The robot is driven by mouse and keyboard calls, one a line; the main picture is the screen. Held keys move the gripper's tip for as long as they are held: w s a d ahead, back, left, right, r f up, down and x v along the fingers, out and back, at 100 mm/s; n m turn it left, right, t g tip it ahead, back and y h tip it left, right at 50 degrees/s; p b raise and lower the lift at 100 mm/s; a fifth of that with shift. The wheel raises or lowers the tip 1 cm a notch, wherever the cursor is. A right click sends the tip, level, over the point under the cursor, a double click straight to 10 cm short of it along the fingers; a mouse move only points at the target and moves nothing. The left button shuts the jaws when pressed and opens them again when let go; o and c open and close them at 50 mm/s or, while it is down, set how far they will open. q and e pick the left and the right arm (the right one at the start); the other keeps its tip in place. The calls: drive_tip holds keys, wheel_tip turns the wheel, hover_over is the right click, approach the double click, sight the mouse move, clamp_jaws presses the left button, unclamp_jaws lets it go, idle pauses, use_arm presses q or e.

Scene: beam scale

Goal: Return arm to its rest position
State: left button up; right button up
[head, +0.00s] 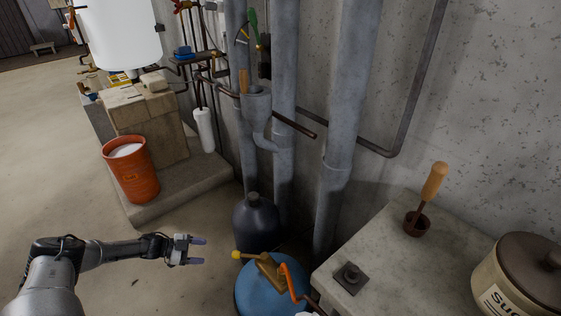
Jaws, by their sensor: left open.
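My left arm comes in from the lower left and reaches to the right over the floor. My left gripper (197,251) is open, with nothing between its fingers. Its fingertips point right, a little left of the yellow knob on the blue container (262,290), and look apart from it. My right arm and gripper are not in the picture. No beam scale is recognisable in this view.
A dark bottle (256,224) stands behind the blue container. An orange bucket (131,168) stands at left on a concrete ledge. Grey pipes (345,100) run up the wall. At right, a concrete counter (375,235) bears a wooden-handled tool (434,183) and a lidded crock (520,275). Floor at left is clear.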

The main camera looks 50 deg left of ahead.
use_arm(q)
drive_tip(key=a+f+g+y, duration=0.5)
drive_tip(key=a+f+y, duration=0.15)
drive_tip(key=y, duration=0.35)
drive_tip(key=s+d+r+n+g+h+p, duration=0.15)
drive_tip(key=d+r, duration=0.35)
drive_tip(key=d, duration=1.1)
drive_tip(key=s+d+r+n+g+h, duration=0.1)
drive_tip(key=d+r+n, duration=0.3)
drive_tip(key=d, duration=1.2)
drive_tip(key=s+d+r+n+g+h+p, duration=0.15)
drive_tip(key=d+r, duration=0.45)
drive_tip(key=d, duration=1)
wheel_tip(320, 180, up, 38)
drive_tip(key=m+p, duration=0.1)
drive_tip(key=p, duration=3.6)
drive_tip(key=shift+s, duration=0.15)
